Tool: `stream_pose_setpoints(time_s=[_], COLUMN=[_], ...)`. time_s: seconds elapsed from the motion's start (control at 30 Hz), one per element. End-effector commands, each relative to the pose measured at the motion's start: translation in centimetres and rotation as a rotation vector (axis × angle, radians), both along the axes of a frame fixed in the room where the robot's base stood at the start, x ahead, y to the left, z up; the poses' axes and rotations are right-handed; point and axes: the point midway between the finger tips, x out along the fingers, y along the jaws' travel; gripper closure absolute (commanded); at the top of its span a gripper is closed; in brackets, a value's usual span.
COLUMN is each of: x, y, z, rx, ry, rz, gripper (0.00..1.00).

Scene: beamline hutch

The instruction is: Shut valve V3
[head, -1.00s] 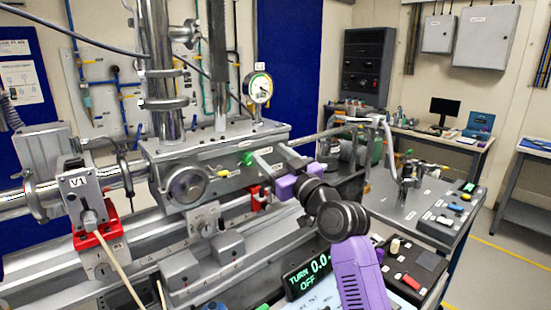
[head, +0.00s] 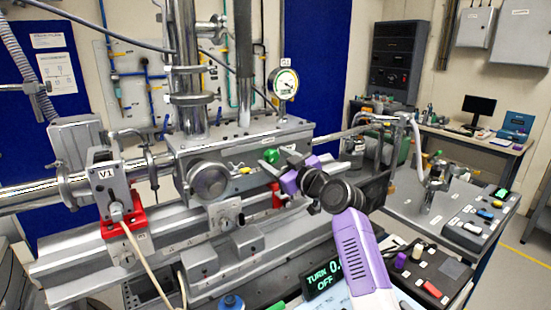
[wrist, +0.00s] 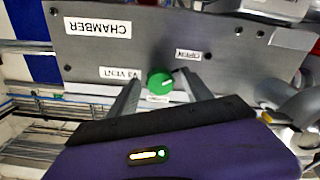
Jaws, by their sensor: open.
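Valve V3 is a round green knob (wrist: 160,82) on the grey chamber panel, beside a "V3 VENT" label in the wrist view. An "OPEN" label (wrist: 188,54) is beyond it to the right, and another label just below it is too small to read. A pale mark shows on the knob's face. In the head view the knob (head: 271,155) is just past my fingertips. My gripper (wrist: 158,76) is open, with one finger on each side of the knob in the wrist view. I cannot tell whether either finger touches it.
A round pressure gauge (head: 285,83) stands above the panel. Valve V1 (head: 111,186) with a red bracket is at the left. A grey bench (head: 400,200) with a button box is at the right.

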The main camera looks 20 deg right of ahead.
Motion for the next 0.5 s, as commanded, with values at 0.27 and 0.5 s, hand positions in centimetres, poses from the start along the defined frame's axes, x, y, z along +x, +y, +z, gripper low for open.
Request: stream_pose_setpoints(time_s=[0.27,0.5], x=[0.38,0.37], y=[0.12,0.09], z=[0.01,0.02], rx=[0.000,0.000], ry=[0.000,0.000], rz=[-0.001,-0.001], gripper=[0.43,0.74])
